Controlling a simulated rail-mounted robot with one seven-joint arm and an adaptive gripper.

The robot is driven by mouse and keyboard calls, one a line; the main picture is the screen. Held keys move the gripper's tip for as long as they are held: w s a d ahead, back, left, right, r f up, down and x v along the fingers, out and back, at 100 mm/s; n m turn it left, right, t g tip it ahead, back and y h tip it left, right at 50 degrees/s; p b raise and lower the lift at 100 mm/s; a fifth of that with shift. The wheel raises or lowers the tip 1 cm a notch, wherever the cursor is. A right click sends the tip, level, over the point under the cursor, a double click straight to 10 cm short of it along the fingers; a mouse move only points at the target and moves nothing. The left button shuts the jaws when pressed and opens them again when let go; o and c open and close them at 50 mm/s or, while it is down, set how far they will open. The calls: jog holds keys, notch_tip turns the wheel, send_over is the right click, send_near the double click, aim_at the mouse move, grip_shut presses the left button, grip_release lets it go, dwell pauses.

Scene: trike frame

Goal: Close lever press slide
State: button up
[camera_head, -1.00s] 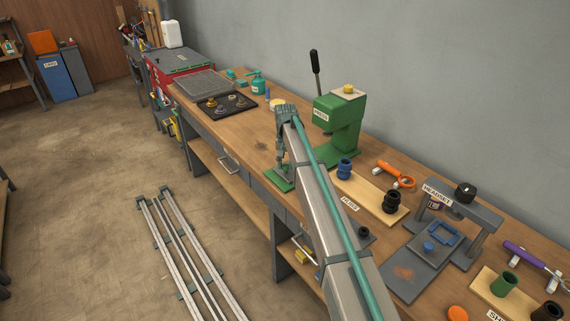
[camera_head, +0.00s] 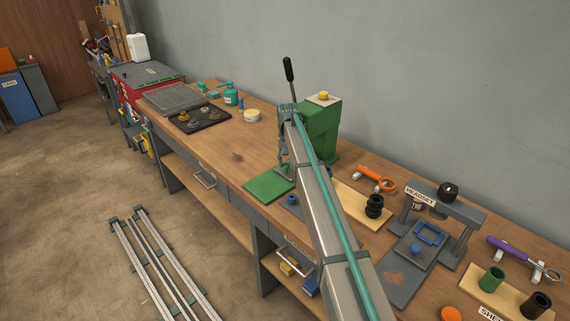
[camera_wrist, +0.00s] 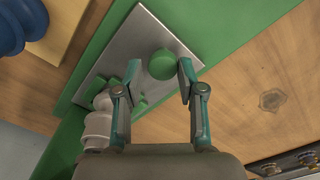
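The green lever press (camera_head: 322,128) stands on the bench against the wall, with its dark lever (camera_head: 289,72) pointing up. Its green base (camera_head: 268,187) reaches toward the bench's front edge. In the wrist view, the grey metal slide plate (camera_wrist: 128,55) lies on the green base (camera_wrist: 92,60) and carries a round green knob (camera_wrist: 162,64). My gripper (camera_wrist: 159,72) is open, its fingertips on either side of the knob. Contact with the knob is not clear. In the head view, my arm hides the slide and part of the press, and my gripper (camera_head: 285,167) is low in front of it.
A board with a black bushing (camera_head: 374,205) and a blue bushing (camera_wrist: 12,28) is close beside the press. The grey headset press (camera_head: 445,215) stands farther right. A dark tray of parts (camera_head: 199,118) lies to the left, with bare bench (camera_head: 225,155) between.

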jog(key=shift+o, duration=1.2)
jog(key=shift+d, duration=0.1)
notch_tip(320, 180, up, 12)
